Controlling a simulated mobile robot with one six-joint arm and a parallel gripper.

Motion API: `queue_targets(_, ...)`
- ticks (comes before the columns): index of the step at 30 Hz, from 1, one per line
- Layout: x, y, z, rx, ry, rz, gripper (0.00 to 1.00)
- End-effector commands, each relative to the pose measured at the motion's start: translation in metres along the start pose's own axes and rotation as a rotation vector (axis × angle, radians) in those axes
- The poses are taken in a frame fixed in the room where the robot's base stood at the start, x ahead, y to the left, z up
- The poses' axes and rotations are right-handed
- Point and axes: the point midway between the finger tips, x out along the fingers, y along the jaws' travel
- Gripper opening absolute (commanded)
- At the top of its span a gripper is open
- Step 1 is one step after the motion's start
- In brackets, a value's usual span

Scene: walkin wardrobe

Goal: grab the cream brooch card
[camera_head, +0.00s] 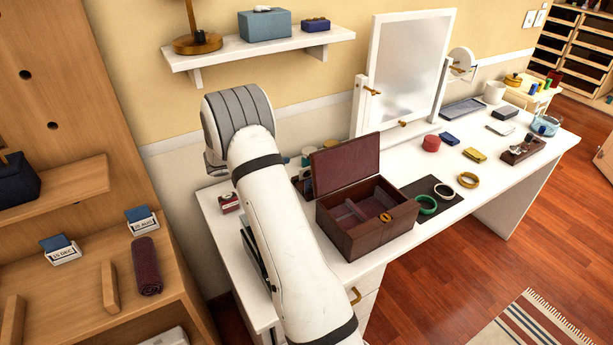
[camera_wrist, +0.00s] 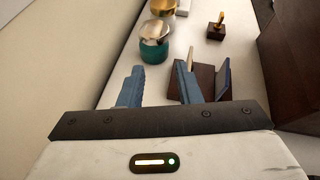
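In the wrist view my gripper (camera_wrist: 160,70) is open, its two blue-grey fingers spread apart with white tabletop between them. A dark brown stand (camera_wrist: 205,77) is by the right finger, with a blue card (camera_wrist: 223,77) upright on its right side. A thin cream upright edge (camera_wrist: 190,58) shows just behind the right fingertip; it may be the cream brooch card, seen nearly edge-on and partly hidden by the finger. I cannot tell whether the finger touches it. In the head view my arm hides the gripper.
A teal-and-gold jar (camera_wrist: 154,45) stands beyond the fingers, with a small brown stand (camera_wrist: 216,28) farther right. In the head view an open brown jewellery box (camera_head: 375,236) sits right of my arm on the white table (camera_head: 455,222). A mirror (camera_head: 408,65) stands behind it.

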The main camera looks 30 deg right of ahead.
Motion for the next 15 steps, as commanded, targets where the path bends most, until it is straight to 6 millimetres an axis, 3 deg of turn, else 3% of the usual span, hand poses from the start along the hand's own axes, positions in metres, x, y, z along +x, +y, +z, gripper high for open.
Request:
queue_targets(2, 0.011, -0.011, -0.017, 0.085, -0.002, -0.093, 0.31)
queue_targets(6, 0.017, -0.021, -0.029, 0.162, -0.011, -0.174, 0.31)
queue_targets(15, 0.044, -0.03, -0.03, 0.18, -0.013, -0.193, 0.31)
